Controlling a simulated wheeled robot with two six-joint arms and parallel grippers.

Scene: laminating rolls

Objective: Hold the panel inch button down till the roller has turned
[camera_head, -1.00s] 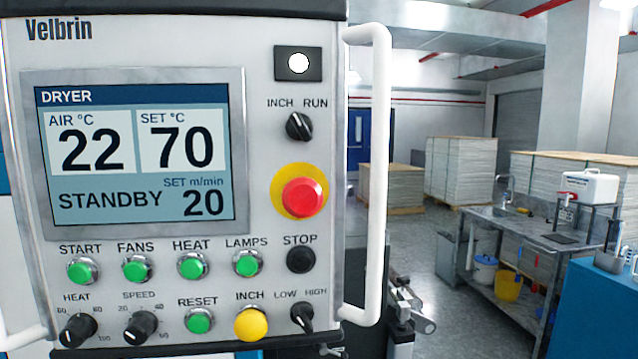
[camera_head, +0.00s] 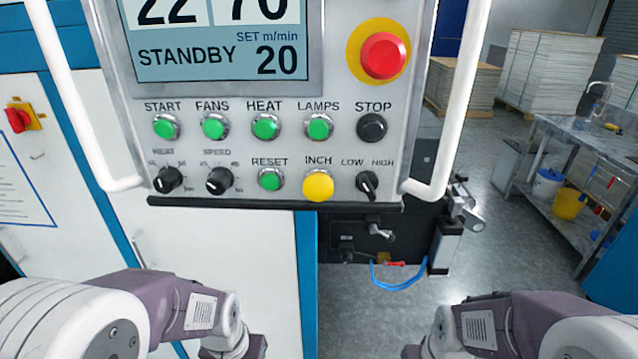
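The yellow INCH button (camera_head: 318,186) sits in the bottom row of the control panel (camera_head: 340,146), between the green RESET button (camera_head: 270,179) and the LOW/HIGH switch (camera_head: 368,184). Nothing touches it. The panel's screen (camera_head: 222,50) reads STANDBY and 20 m/min. My arms come in at the bottom left and bottom right, well below the panel. Both grippers are out of view below the frame. I cannot make out the roller.
A red emergency stop (camera_head: 383,56) is at the panel's upper right. White handles (camera_head: 462,100) flank the panel on both sides. A blue hose (camera_head: 400,284) and black fittings are below it. A steel bench (camera_head: 575,150) stands at the right.

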